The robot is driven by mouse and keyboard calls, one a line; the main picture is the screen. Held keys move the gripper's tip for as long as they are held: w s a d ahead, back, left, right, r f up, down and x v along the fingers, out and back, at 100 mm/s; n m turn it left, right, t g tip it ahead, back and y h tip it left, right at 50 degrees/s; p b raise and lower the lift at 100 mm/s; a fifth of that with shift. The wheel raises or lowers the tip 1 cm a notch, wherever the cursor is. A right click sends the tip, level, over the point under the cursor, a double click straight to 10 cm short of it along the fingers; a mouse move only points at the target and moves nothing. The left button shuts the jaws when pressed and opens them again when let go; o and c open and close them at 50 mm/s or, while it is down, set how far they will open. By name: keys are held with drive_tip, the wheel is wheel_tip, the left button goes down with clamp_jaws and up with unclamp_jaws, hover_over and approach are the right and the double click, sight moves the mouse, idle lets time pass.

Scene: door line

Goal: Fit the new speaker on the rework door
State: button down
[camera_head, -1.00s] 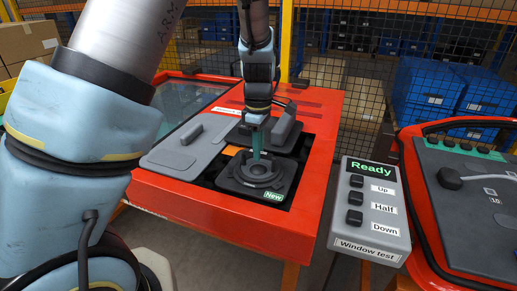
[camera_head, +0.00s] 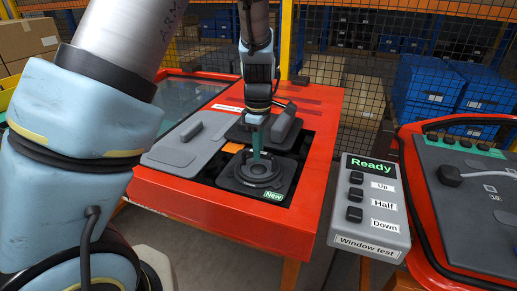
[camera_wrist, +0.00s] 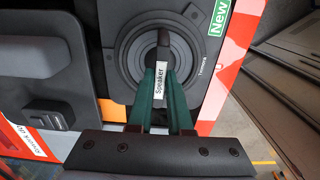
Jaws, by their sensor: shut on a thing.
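The new speaker (camera_head: 258,175) is a dark square plate with a round ringed cone and a green "New" label. It lies at or just above the dark opening in the near part of the red rework door (camera_head: 213,218); I cannot tell whether it is seated. My gripper (camera_head: 257,155) points down over its middle, its green fingers shut on the upright tab. In the wrist view the fingers (camera_wrist: 163,95) close around the tab of the speaker (camera_wrist: 125,22), which bears a "Speaker" label. The fingers hide part of the cone.
Grey panels with raised grips (camera_head: 185,140) lie left of and behind the speaker on the door. An orange patch (camera_head: 233,147) shows between them. A "Window test" box (camera_head: 369,210) reading "Ready" stands right, beside another red door (camera_head: 425,220). Mesh fence and blue crates (camera_head: 425,85) stand behind.

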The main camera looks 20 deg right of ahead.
drive_tip(key=shift+a+f, duration=0.1)
drive_tip(key=shift+f, duration=0.05)
drive_tip(key=c, duration=0.8)
unclamp_jaws()
drive_tip(key=shift+o, duration=0.2)
wheel_tip(320, 180, up, 11)
drive_tip(key=b, duration=0.1)
